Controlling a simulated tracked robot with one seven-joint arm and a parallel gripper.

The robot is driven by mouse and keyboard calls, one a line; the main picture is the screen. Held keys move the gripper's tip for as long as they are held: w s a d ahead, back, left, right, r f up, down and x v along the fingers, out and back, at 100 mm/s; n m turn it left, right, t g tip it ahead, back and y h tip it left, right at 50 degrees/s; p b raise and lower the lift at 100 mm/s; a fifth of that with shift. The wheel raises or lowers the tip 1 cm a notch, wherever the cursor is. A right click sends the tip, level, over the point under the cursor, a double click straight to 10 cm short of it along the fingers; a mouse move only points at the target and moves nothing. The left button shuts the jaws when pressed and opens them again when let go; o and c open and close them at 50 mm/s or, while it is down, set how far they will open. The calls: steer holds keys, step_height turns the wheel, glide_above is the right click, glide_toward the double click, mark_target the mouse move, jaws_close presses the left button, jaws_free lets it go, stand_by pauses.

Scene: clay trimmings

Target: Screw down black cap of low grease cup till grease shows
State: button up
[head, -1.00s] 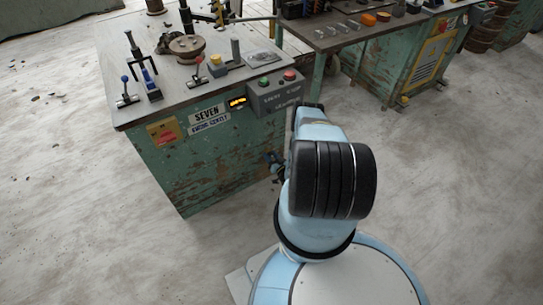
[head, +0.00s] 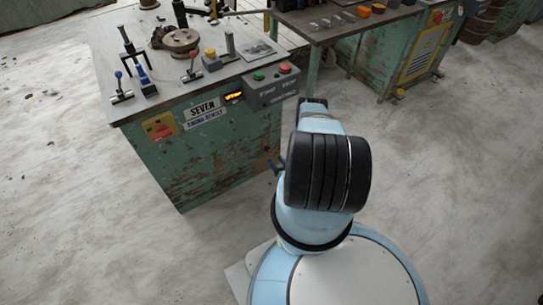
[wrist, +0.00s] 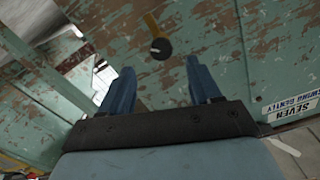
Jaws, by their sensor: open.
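In the wrist view a round black cap (wrist: 160,48) stands out against the worn green side of a machine cabinet (wrist: 203,25). A brass-coloured piece (wrist: 151,22) shows just above it. My gripper (wrist: 160,68) is open and empty, with its two blue fingers apart. The cap appears between and slightly beyond the fingertips, and I see no contact. No grease is visible around the cap.
The green bench (head: 205,165) stands left of my arm, with levers and a round wooden piece (head: 181,42) on top. A grey button box (head: 271,87) juts from its front corner. Another bench (head: 345,28) stands behind. The concrete floor at right is clear.

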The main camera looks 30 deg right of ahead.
steer(key=shift+s+d, duration=0.1)
steer(key=shift+s, duration=1.95)
